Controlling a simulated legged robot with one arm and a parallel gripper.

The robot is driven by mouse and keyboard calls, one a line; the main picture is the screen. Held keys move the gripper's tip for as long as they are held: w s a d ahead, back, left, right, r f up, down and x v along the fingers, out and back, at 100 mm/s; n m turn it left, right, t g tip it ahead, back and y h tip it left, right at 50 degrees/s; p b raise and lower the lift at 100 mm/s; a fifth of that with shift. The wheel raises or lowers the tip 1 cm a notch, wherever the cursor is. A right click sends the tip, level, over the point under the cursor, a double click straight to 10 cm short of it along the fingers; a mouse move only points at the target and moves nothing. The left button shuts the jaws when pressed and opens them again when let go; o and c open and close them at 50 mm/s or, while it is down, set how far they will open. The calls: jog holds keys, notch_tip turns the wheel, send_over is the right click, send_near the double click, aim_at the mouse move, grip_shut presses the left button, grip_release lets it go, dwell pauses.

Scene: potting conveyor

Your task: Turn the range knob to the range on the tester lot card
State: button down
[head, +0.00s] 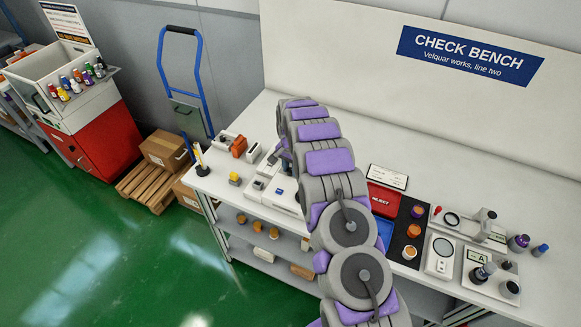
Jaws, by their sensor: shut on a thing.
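My gripper (284,157) is at the left part of the bench, low over a group of white and grey devices, partly covered by my arm. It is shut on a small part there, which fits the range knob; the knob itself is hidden. A white device (287,201) with a small blue patch, perhaps the tester, stands just in front of it, partly behind my arm. A white card (388,177) with small print stands behind the red reject tray (384,200). I cannot read it or tell whether it is the tester lot card.
The bench (225,190) carries an orange item (239,146), a pen cup (202,170) and a yellow-topped item (235,178) at left. At right are a black mat (406,247), a white round-topped device (440,258) and several bottles. Bare bench lies behind my arm.

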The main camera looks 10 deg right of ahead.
aim_at(290, 169)
jog(key=c, duration=1.9)
grip_release()
jog(key=shift+r, duration=0.1)
jog(key=shift+o, duration=0.2)
jog(key=o, duration=1)
jog(key=shift+a, duration=0.1)
jog(key=shift+o, duration=0.2)
notch_tip(290, 169, up, 17)
jog(key=p, duration=0.1)
